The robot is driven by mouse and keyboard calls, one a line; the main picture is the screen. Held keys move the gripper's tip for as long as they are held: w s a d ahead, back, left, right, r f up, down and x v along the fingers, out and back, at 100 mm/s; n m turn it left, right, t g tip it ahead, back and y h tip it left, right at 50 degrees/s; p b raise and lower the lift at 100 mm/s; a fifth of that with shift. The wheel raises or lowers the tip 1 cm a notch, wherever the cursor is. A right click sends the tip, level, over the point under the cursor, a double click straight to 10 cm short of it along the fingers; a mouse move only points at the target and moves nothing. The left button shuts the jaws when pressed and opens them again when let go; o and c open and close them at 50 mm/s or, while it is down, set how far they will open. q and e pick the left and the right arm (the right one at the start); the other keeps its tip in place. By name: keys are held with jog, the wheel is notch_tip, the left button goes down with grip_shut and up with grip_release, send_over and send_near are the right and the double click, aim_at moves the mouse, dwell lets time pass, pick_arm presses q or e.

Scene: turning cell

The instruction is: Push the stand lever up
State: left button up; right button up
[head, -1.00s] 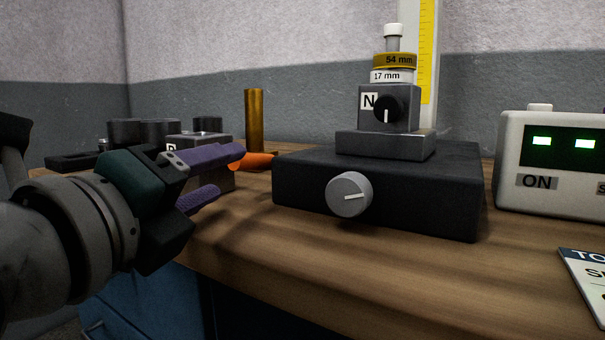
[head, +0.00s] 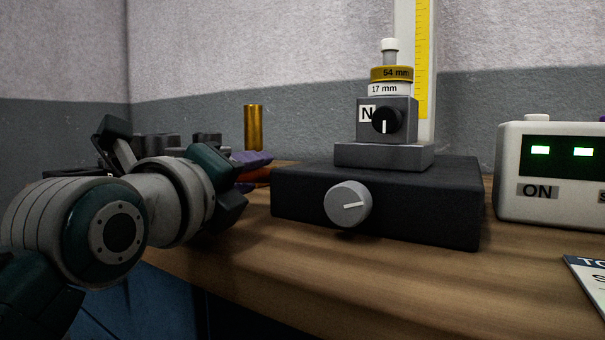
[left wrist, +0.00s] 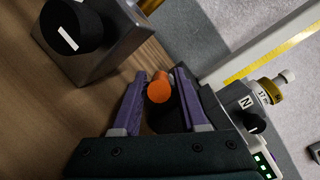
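The black stand base (head: 420,208) sits on the bench with a grey knob (head: 348,204) on its front. An orange rounded piece, which looks like the end of the stand lever (left wrist: 157,90), shows between my left gripper's fingers in the left wrist view. In the head view it is mostly hidden behind my gripper, at the base's left side. My left gripper (left wrist: 160,74) is open, with one purple finger on each side of the orange end. A gap shows beside the left finger; contact at the right finger cannot be told. My right gripper is not in view.
A brass cylinder (head: 253,127) stands behind my left gripper. A grey block with a black knob (left wrist: 75,30) is close by in the left wrist view. A white box with green displays (head: 548,180) stands at the right.

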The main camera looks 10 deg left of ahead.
pick_arm(q)
grip_shut()
dwell(1.1)
